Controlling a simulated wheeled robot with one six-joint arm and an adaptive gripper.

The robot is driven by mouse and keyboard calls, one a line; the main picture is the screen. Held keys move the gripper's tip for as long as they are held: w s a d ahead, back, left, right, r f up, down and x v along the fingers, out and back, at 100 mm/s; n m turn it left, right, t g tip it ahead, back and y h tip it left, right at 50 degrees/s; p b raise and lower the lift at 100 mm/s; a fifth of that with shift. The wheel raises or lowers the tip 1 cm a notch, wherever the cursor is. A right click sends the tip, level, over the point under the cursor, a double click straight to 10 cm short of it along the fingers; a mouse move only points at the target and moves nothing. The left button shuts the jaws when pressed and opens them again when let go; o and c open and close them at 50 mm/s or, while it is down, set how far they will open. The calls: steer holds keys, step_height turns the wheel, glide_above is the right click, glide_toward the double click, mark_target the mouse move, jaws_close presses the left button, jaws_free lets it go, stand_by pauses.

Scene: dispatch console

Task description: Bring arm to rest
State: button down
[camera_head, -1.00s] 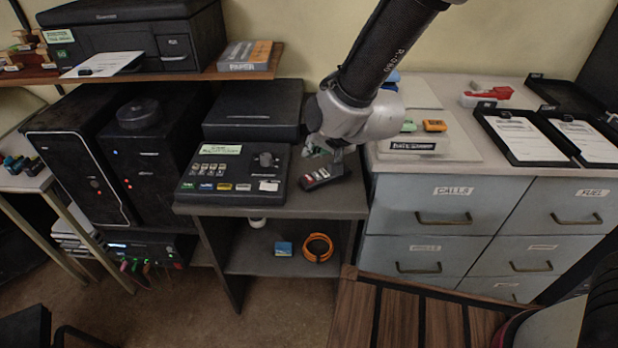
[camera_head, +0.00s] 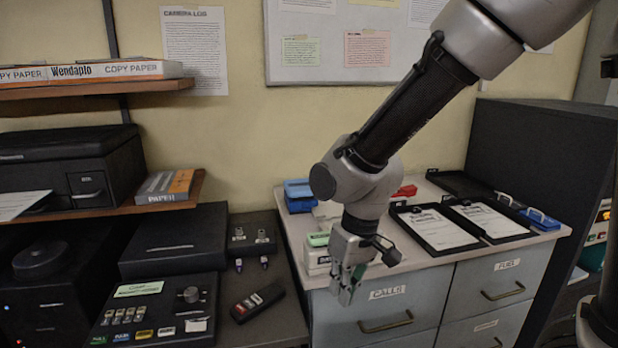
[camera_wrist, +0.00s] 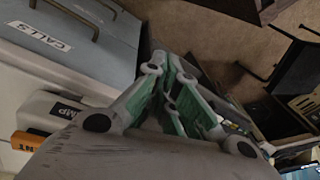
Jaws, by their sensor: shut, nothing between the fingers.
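My gripper (camera_head: 347,290) hangs from my bent arm in the head view, pointing down in front of the grey drawer cabinet (camera_head: 411,298). It is shut and empty. In the wrist view its green-lined fingers (camera_wrist: 172,85) come together, with the CALLS drawer (camera_wrist: 75,35) to the left and the brown floor beyond. A small black handheld device (camera_head: 257,302) lies on the dark desk left of the gripper, apart from it.
A black control panel (camera_head: 152,316) with buttons stands on the desk at left. Clipboards (camera_head: 435,228) and a blue stapler-like item (camera_head: 540,219) lie on the cabinet top. A blue box (camera_head: 299,195) sits at its back. A shelf (camera_head: 165,205) holds a printer (camera_head: 70,170).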

steer(key=s+d+r+m+t, duration=0.1)
steer(key=d+r, duration=0.4)
steer(key=d, duration=0.5)
steer(key=s+d+r+m+t+h, duration=0.1)
steer(key=s+d+r+m+t, duration=0.1)
steer(key=d, duration=0.8)
steer(key=s+d+r+m+t, duration=0.1)
steer(key=s+d+r+m, duration=0.2)
steer(key=d+r, duration=0.5)
steer(key=shift+s+d+r+m+h, duration=0.3)
steer(key=shift+s+d+r+h, duration=0.1)
steer(key=shift+s+d, duration=0.55)
